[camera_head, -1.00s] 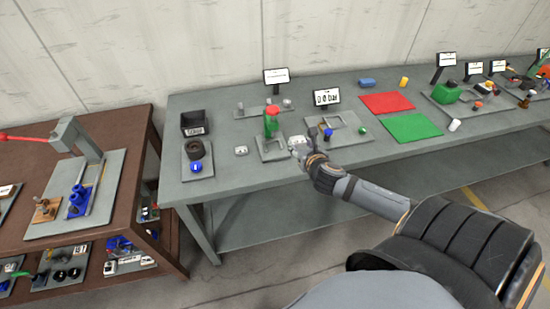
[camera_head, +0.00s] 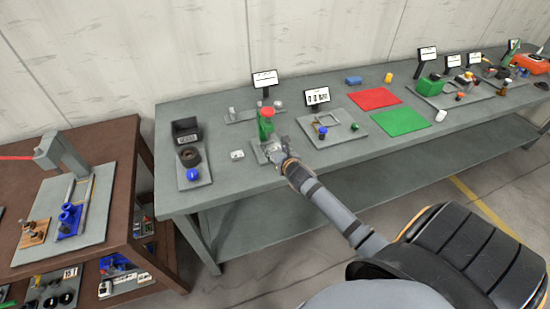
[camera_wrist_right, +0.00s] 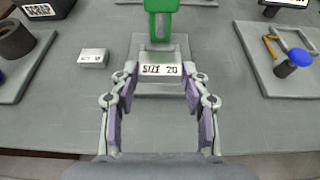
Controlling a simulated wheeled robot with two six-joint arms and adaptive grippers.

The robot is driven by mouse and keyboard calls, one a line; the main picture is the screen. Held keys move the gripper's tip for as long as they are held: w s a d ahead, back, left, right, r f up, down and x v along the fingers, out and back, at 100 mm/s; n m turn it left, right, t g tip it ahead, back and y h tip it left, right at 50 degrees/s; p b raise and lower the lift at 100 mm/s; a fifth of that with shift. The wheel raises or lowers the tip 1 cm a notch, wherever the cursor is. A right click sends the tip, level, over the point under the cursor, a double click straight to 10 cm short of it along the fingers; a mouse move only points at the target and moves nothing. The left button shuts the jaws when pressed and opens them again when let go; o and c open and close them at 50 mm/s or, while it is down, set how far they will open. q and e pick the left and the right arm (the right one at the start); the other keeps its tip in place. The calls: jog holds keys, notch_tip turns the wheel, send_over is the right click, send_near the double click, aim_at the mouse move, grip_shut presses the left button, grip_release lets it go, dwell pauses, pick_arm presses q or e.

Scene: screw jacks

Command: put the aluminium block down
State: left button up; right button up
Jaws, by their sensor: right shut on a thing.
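The aluminium block labelled "SIZE 20" (camera_wrist_right: 160,70) is pale metal and sits between the fingertips of my right gripper (camera_wrist_right: 160,77). My right gripper also shows in the head view (camera_head: 274,150), shut on the block, just in front of the green jack (camera_head: 265,125) with its red top. The jack's green body also shows in the wrist view (camera_wrist_right: 161,18), right behind the block. The block is over the jack's grey base plate (camera_wrist_right: 150,44); I cannot tell whether it touches it. My left gripper is not in view.
A second small labelled block (camera_wrist_right: 92,58) lies on the grey bench (camera_head: 225,185), left of the jack. Further left are a black scrap box (camera_head: 186,130) and a plate with a dark ring and blue knob. A plate with a frame (camera_head: 327,131) stands to the right.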

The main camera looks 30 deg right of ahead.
jog(key=shift+w+d+f, duration=0.15)
jog(key=shift+w+f, duration=0.3)
jog(key=shift+f, duration=0.1)
jog(key=shift+w+f, duration=0.1)
jog(key=shift+f, duration=0.1)
jog(key=shift+w+f, duration=0.25)
jog(key=shift+f, duration=0.1)
notch_tip(320, 180, down, 3)
jog(key=shift+r, duration=0.1)
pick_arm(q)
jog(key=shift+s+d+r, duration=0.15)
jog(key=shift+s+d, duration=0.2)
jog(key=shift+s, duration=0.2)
pick_arm(e)
jog(key=shift+s+f, duration=0.1)
jog(key=shift+f, duration=0.1)
jog(key=o, duration=1.3)
